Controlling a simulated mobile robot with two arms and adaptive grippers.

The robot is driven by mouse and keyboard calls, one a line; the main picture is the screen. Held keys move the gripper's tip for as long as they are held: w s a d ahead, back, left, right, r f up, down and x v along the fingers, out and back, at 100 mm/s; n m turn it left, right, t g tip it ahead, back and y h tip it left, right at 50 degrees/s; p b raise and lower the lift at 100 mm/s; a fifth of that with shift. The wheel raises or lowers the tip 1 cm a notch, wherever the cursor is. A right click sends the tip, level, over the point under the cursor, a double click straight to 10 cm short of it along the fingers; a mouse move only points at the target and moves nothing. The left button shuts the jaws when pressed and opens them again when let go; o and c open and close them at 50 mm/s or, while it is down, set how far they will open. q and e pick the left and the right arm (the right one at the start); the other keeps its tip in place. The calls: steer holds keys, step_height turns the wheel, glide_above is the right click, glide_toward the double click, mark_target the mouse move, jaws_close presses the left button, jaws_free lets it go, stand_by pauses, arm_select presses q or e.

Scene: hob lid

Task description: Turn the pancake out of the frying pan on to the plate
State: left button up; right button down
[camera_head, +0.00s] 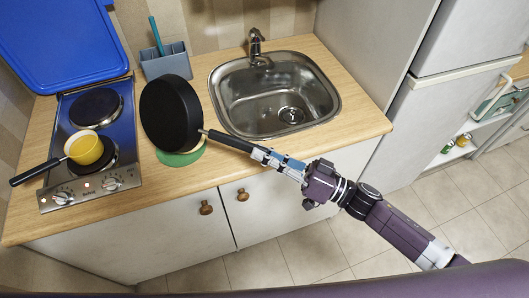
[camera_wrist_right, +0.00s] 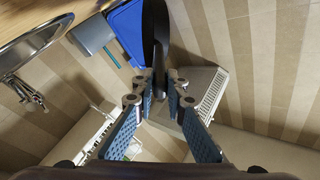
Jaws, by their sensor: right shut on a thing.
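The black frying pan (camera_head: 171,112) is tipped steeply on its side above the counter. It shows edge-on in the right wrist view (camera_wrist_right: 154,28). My right gripper (camera_head: 262,156) is shut on the pan's handle (camera_head: 230,140), to the right of the pan. The green plate (camera_head: 181,158) lies on the counter directly below the pan, which hides part of it. Whether the pan's lower edge touches the plate cannot be told. My left gripper is not in view.
A hob (camera_head: 122,180) with its blue lid (camera_head: 65,40) raised stands at the left, with a yellow saucepan (camera_head: 85,149) on it. A grey utensil holder (camera_head: 166,62) stands behind the pan. A sink (camera_head: 275,95) is to the right. The counter's front right is clear.

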step_height(320, 180, up, 9)
steer(key=p, duration=0.8)
steer(key=shift+f, duration=0.1)
